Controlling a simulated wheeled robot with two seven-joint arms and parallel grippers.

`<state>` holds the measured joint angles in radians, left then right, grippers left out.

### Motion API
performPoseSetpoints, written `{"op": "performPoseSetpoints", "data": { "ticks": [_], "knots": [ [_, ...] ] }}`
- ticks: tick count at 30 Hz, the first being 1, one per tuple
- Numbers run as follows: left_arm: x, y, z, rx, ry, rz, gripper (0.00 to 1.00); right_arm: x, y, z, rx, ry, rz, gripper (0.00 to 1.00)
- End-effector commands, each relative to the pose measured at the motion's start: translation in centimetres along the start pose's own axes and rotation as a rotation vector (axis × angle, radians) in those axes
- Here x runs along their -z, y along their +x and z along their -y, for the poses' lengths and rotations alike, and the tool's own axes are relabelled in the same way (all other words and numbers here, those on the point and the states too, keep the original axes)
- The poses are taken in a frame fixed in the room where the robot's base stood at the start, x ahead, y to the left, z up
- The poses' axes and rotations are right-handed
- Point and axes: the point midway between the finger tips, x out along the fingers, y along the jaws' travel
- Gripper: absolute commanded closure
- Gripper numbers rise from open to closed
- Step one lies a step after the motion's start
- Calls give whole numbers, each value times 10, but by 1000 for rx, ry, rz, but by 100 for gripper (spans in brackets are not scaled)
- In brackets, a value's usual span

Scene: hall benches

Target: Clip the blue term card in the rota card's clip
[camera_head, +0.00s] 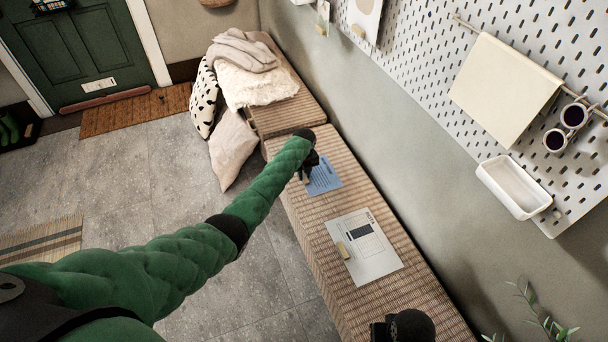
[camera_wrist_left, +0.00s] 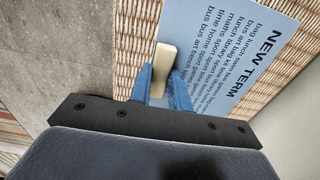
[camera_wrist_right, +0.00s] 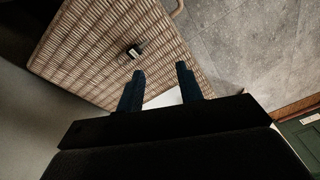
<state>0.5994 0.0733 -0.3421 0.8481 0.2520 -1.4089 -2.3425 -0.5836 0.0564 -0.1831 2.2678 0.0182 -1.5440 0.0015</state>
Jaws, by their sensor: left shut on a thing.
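The blue term card (camera_head: 324,176) lies on the wicker bench top. In the left wrist view its printed face (camera_wrist_left: 235,50) reads NEW TERM. A pale wooden clip (camera_wrist_left: 163,57) sits at its edge, between the fingers of my left gripper (camera_wrist_left: 163,82). That gripper is shut on this clip, and it also shows in the head view (camera_head: 306,178). My right gripper (camera_wrist_right: 158,78) is open and empty above the bench.
The wicker bench (camera_head: 318,237) runs along the wall, with cushions and a blanket (camera_head: 243,50) at its far end. A pegboard (camera_head: 470,70) with a white bin (camera_head: 514,187) hangs above. A small dark object (camera_wrist_right: 135,50) lies on wicker in the right wrist view.

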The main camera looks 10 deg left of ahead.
Motion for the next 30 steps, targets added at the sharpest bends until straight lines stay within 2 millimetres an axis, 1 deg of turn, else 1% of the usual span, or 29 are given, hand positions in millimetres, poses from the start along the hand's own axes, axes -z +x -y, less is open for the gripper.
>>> {"op": "performPoseSetpoints", "data": {
  "ticks": [30],
  "knots": [
    [0, -18, 0, 0, 0, 0, 100, -4, 64, -6, -9, -1, 5, 64]
  ]
}}
